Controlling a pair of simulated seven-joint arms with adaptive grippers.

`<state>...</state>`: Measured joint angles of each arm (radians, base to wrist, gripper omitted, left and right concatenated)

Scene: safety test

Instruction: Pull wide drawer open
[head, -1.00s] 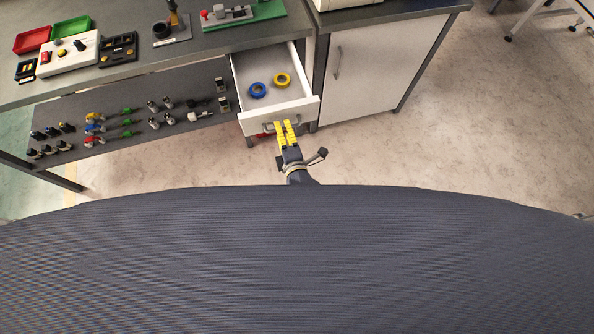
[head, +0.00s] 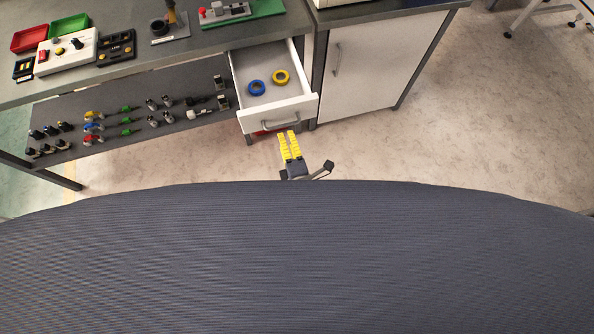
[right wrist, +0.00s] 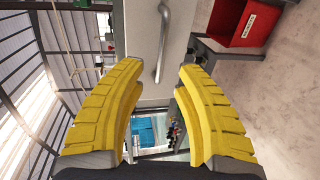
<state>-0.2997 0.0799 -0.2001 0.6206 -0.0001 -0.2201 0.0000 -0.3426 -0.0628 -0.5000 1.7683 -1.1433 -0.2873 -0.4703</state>
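The wide drawer (head: 297,107) is white and stands pulled out from under the workbench, with a blue ring (head: 257,88) and a yellow ring (head: 280,76) inside. Its curved metal handle (head: 281,123) is on the front; in the right wrist view the handle (right wrist: 162,45) shows beyond the fingertips. My right gripper (head: 288,134) has yellow fingers and sits just in front of the handle, apart from it. In the right wrist view the gripper (right wrist: 158,68) is open, with nothing between its fingers. My left gripper is not in view.
A white cabinet (head: 372,72) stands right of the drawer. The workbench (head: 130,72) carries trays and control boxes, with a lower shelf (head: 75,112) of small parts at left. A red bin (right wrist: 245,20) shows in the right wrist view.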

